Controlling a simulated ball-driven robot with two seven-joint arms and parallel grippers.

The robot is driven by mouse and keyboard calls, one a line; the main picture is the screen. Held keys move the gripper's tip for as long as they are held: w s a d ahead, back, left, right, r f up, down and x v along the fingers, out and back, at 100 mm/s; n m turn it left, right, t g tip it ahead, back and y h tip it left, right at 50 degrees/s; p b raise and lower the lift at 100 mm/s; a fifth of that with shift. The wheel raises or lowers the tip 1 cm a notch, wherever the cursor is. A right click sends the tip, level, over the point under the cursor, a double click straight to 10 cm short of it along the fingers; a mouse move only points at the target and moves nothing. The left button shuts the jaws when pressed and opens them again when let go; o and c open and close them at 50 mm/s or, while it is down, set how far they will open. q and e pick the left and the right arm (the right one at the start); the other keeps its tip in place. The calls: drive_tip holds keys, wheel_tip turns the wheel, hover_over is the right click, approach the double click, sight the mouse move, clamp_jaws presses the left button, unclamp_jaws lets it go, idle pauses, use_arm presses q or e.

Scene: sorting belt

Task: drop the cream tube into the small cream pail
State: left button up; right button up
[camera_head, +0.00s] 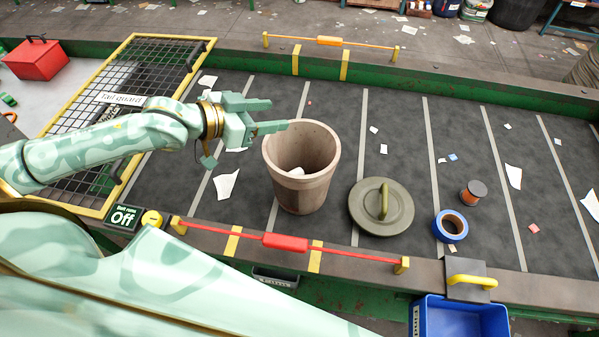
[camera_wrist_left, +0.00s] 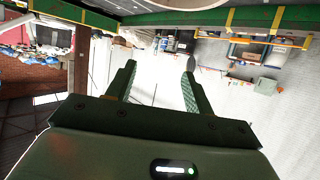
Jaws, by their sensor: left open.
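The small cream pail (camera_head: 302,194) stands upright on the dark belt, its mouth open upward. A small whitish piece (camera_head: 296,172) lies inside it, low against the wall. It may be the cream tube, but most of it is hidden by the pail's wall and I cannot be sure. My left gripper (camera_head: 277,115) is open and empty, just above and to the left of the pail's far rim. Its two spread fingers also show in the left wrist view (camera_wrist_left: 159,72), with nothing between them. My right gripper is not in view.
A round olive lid (camera_head: 368,214), a blue tape roll (camera_head: 451,228) and a dark-topped orange jar (camera_head: 473,193) lie right of the pail. A yellow-framed tail guard (camera_head: 140,75) is at the left. A blue bin (camera_head: 460,318) sits at the front. Paper scraps litter the belt.

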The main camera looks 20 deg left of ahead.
use_arm(q)
drive_tip(key=p+v, duration=0.3)
drive_tip(key=v, duration=0.5)
drive_tip(key=shift+p, duration=0.4)
